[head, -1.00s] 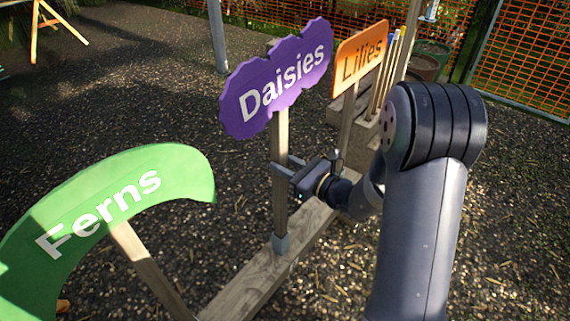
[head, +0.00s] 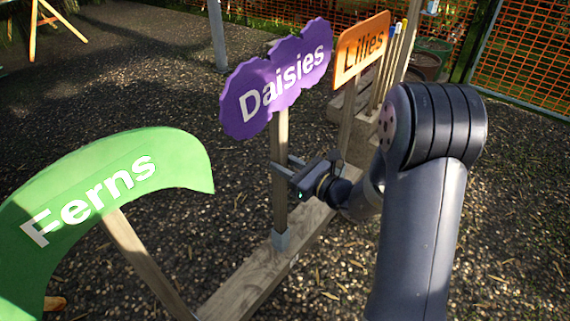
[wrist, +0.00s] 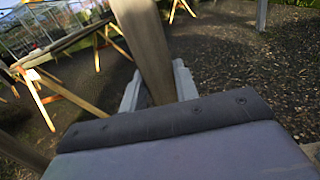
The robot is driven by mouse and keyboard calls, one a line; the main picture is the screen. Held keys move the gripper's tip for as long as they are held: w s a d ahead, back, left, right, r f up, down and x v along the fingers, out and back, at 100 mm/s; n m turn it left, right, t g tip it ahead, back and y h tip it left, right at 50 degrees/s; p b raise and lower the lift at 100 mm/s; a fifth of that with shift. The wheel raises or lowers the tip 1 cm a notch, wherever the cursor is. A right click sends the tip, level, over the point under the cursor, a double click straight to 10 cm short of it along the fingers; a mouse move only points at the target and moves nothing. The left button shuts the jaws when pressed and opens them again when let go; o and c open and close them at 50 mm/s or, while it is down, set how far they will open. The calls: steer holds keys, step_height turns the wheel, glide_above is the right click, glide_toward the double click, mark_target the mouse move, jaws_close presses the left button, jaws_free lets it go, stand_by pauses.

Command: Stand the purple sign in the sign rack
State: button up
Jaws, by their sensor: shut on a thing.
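The purple "Daisies" sign (head: 262,100) stands about upright on its wooden stake. My gripper (head: 281,169) is shut on the stake, below the purple board. In the wrist view the stake (wrist: 145,45) runs between my two fingers (wrist: 155,95). The sign rack (head: 250,275) is a long wooden beam low on the ground. The stake's grey foot (head: 281,240) is at the beam's top; I cannot tell how deep it sits.
A green "Ferns" sign (head: 120,180) leans on its stake at the near left. An orange "Lilies" sign (head: 361,50) stands behind the purple one. Wooden trestles (wrist: 100,50) show in the wrist view. Open gravel lies left and behind.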

steer(key=shift+f, duration=0.2)
stand_by(0.3)
steer(key=shift+f+b, duration=1.35)
steer(key=shift+f+b, duration=0.6)
steer(key=o, duration=1.1)
steer(key=shift+f, duration=0.1)
steer(key=shift+o, duration=0.2)
steer(key=p+v, duration=0.2)
steer(key=v, duration=0.8)
steer(key=shift+s+d, duration=0.3)
